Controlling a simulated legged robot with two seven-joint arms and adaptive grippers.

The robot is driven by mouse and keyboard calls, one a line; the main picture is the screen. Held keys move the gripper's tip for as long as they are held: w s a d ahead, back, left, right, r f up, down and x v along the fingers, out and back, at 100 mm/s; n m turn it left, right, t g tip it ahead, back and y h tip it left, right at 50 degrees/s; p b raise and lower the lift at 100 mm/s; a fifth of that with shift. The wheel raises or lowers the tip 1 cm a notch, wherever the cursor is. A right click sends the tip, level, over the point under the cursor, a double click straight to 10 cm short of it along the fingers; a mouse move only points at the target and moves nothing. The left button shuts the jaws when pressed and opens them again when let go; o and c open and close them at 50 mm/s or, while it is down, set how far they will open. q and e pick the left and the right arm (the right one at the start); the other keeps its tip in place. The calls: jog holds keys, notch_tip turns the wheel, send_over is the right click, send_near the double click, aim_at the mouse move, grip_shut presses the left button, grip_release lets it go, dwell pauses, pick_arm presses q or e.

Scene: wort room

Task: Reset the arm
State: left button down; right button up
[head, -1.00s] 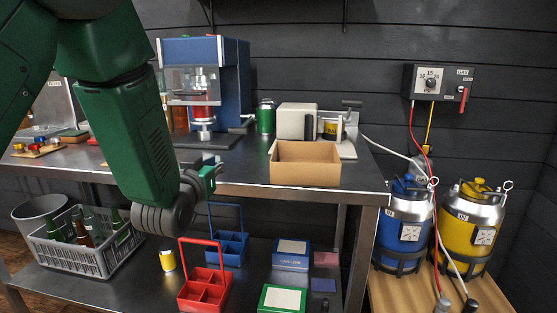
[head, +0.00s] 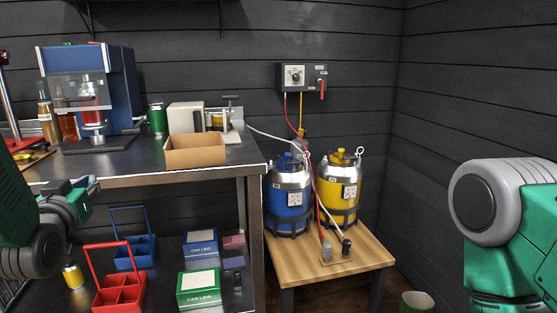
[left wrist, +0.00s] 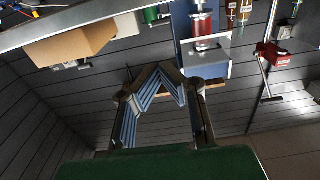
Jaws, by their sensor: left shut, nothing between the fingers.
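My left gripper (head: 88,188) is in the lower left of the head view, in front of the steel bench's front edge. In the left wrist view its fingers (left wrist: 158,72) come together at the tips, shut with nothing between them. My left arm shows only in part at the left edge. My right arm comes in at the right edge as a green and grey link; its gripper is out of the picture.
The steel bench (head: 215,172) carries an open cardboard box (head: 195,152) and a blue machine (head: 122,85). Below are a red carrier (head: 120,292), a blue carrier (head: 135,252) and lid boxes. Blue (head: 288,200) and yellow (head: 343,190) kegs stand on a wooden table (head: 335,268).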

pick_arm(q)
jog(key=s+d+f+m+g+h+p, duration=0.15)
jog(key=s+d+f+g, duration=0.35)
jog(key=f, duration=0.7)
jog(key=s+f+m+g+h+p, duration=0.1)
jog(key=s+f+g+p, duration=0.15)
jog(key=s+f, duration=0.7)
jog(key=s+d+f+g, duration=0.1)
jog(key=s+f+g, duration=0.2)
jog(key=s, duration=0.4)
jog(key=s+d+f+g+h+p, duration=0.1)
jog(key=s+d+f+g, duration=0.1)
jog(key=s+f, duration=0.4)
jog(key=s+d+f+g+p, duration=0.1)
jog(key=s+f+g, duration=0.3)
jog(key=s, duration=0.6)
jog(key=shift+d+f+m, duration=0.45)
jog(key=shift+d+f, duration=0.05)
jog(key=shift+d, duration=0.2)
pick_arm(e)
notch_tip(320, 180, up, 6)
jog(key=shift+s, duration=0.3)
pick_arm(q)
jog(key=shift+w+g+h, duration=0.1)
jog(key=shift+g+h, duration=0.15)
pick_arm(e)
jog(key=shift+d+r, duration=0.1)
